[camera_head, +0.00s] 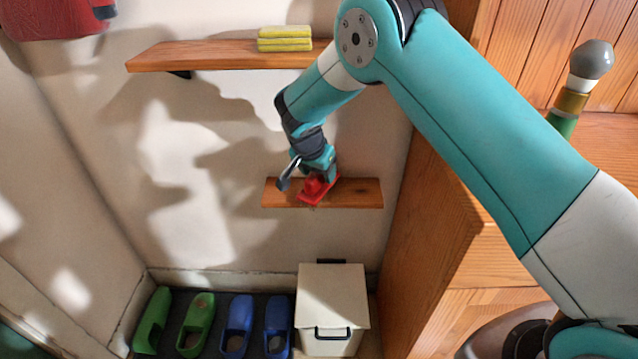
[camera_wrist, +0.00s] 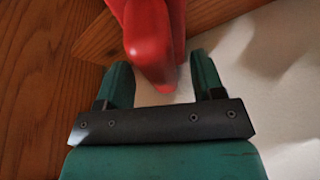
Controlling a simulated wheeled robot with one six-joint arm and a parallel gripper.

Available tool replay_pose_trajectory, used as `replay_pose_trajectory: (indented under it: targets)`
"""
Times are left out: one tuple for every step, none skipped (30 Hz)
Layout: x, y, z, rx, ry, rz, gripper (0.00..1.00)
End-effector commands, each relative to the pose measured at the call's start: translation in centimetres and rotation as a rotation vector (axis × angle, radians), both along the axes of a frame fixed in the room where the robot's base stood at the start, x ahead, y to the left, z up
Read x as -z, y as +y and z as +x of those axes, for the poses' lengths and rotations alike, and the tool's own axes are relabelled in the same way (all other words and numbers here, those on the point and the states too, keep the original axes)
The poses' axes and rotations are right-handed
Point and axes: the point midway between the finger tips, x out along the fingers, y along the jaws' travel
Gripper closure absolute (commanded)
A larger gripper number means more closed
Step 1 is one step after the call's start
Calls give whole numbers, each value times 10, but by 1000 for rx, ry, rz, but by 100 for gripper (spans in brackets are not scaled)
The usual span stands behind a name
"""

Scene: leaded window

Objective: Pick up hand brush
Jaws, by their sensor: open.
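A red object, which looks like the hand brush (camera_head: 311,190), rests on the small lower wooden shelf (camera_head: 358,193). In the wrist view a red part of the brush (camera_wrist: 150,45) extends from the top edge down to between my two green fingertips. My gripper (camera_wrist: 160,80) is open, with one finger on each side of the red part, and a gap shows on both sides. In the head view my gripper (camera_head: 318,177) is right at the brush and covers part of it. The bristles cannot be made out.
An upper shelf (camera_head: 200,55) holds yellow sponges (camera_head: 285,39). Below stand a white bin (camera_head: 333,310), green clogs (camera_head: 196,325) and blue clogs (camera_head: 238,325). A wooden cabinet (camera_head: 425,230) stands close to the right of the small shelf. The wall left of the shelf is clear.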

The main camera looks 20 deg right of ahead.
Motion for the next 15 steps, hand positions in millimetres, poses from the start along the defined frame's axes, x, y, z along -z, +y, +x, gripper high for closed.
replay_pose_trajectory:
  targets:
    - [0,0,0,0,0,0,38]
    - [0,0,0,0,0,0,45]
    - [0,0,0,0,0,0,54]
    - [0,0,0,0,0,0,61]
    - [0,0,0,0,0,0,68]
    - [0,0,0,0,0,0,77]
    - [0,0,0,0,0,0,84]
    - [0,0,0,0,0,0,91]
    - [0,0,0,0,0,0,95]
    - [0,0,0,0,0,0,95]
    - [0,0,0,0,0,0,95]
    - [0,0,0,0,0,0,95]
    - [0,0,0,0,0,0,95]
    - [0,0,0,0,0,0,95]
    - [-1,0,0,0,0,0,95]
